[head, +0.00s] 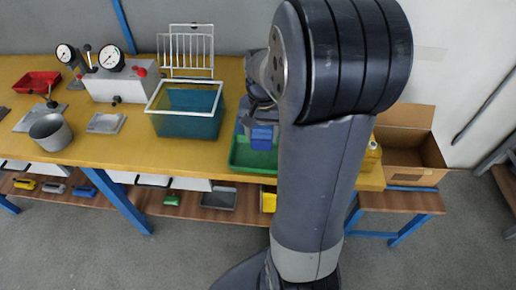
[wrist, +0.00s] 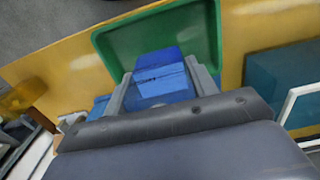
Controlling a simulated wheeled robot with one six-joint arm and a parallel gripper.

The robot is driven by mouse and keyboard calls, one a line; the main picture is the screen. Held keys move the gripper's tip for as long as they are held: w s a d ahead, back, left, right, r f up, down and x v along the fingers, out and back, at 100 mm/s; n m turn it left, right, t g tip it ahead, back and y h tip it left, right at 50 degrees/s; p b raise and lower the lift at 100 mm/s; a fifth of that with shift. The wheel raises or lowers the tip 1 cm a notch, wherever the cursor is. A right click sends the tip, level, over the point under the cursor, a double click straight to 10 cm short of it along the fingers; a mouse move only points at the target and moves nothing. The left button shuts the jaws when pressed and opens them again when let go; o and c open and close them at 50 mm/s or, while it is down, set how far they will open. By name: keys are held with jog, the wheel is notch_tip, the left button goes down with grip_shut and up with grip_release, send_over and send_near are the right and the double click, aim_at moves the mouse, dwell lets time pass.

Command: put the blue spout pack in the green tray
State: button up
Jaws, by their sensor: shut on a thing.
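The blue spout pack (wrist: 162,76) is between the two fingers of my gripper (wrist: 160,84), which is shut on it. In the head view the blue pack (head: 262,138) is at the green tray (head: 240,163), partly hidden by my arm. I cannot tell whether the pack touches the tray floor. The right part of the tray is hidden behind my arm in the head view.
A teal bin with a white rim (head: 186,124) stands just left of the tray, with a white wire rack (head: 188,50) behind it. An open cardboard box (head: 412,160) is to the right. A grey pot (head: 50,132) and a gauge box (head: 118,82) stand further left on the yellow bench.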

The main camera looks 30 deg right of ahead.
aim_at(262, 145)
jog(key=shift+f, duration=2.55)
jog(key=shift+f, duration=0.1)
jog(key=o, duration=1.2)
jog(key=shift+c, duration=0.2)
notch_tip(262, 145, up, 12)
jog(key=shift+r+p, duration=0.1)
jog(key=shift+p, duration=0.3)
